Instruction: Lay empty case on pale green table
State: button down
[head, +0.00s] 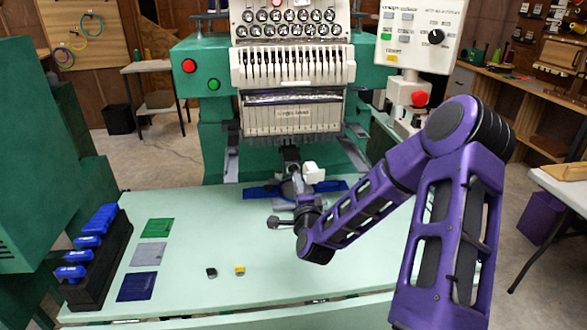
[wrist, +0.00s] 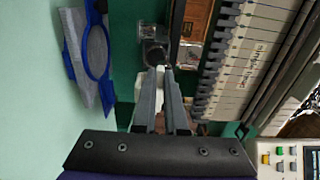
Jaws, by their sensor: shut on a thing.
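My gripper (head: 292,184) is at the back of the pale green table (head: 215,215), low in front of the embroidery machine. In the wrist view its two grey fingers (wrist: 160,72) are closed together at the tips. A small dark round piece (wrist: 157,54), likely the case, shows at the fingertips, against a grey metal housing (wrist: 149,32) on the machine's arm. I cannot tell whether it is inside that housing or clear of it. Whether it is empty is too small to see. In the head view my gripper hides it.
A blue hoop with grey cloth (wrist: 98,52) lies beside my gripper. A small black piece (head: 211,273) and a yellow one (head: 240,271) sit near the table front. Green, grey and navy cloth squares (head: 143,255) and a black rack (head: 112,262) are at left. The table's middle is clear.

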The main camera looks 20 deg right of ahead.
jog(key=shift+s+a+r, duration=0.2)
jog(key=shift+s+r, duration=0.2)
jog(key=shift+s, duration=0.4)
